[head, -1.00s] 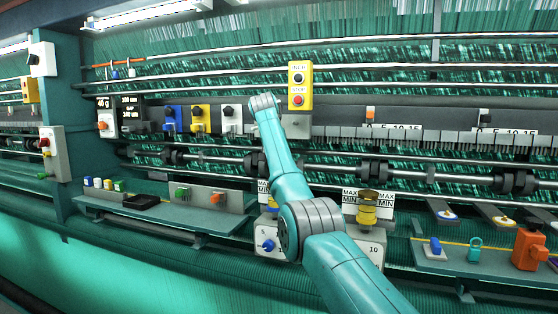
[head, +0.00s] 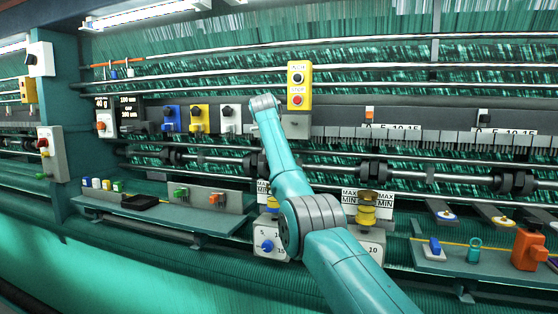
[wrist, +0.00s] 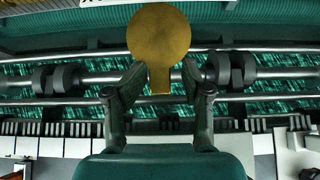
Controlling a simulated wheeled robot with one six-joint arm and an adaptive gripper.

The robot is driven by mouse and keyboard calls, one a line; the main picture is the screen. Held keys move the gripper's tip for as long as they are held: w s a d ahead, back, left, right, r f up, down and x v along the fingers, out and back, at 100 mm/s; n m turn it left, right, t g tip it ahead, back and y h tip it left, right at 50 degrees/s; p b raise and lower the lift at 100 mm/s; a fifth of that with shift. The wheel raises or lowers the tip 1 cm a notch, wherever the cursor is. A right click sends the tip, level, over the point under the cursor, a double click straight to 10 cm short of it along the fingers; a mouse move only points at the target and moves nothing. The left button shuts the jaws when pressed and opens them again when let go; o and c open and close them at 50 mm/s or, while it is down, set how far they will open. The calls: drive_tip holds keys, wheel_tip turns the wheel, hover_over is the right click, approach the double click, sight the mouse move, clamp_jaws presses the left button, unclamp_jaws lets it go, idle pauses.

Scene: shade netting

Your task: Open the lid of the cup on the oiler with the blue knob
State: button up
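The oiler with the blue knob (head: 267,245) is at the middle of the head view, partly hidden behind my arm. Its yellow cup (head: 269,204) shows only as a sliver beside the arm, and the top is hidden. In the wrist view a round brass lid (wrist: 158,32) with a narrow tab (wrist: 159,78) lies just beyond my gripper (wrist: 163,72). The two fingers stand apart, one on each side of the tab. I cannot tell whether they touch it. My gripper is hidden in the head view.
A second oiler with a yellow cup (head: 366,208) stands to the right, its knob hidden by my arm. A shelf (head: 170,223) with small items is at the left, another (head: 470,262) at the right. A yellow button box (head: 299,86) hangs above. Horizontal shafts run behind.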

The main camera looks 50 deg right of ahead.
drive_tip(key=v, duration=1.2)
drive_tip(key=shift+w, duration=0.1)
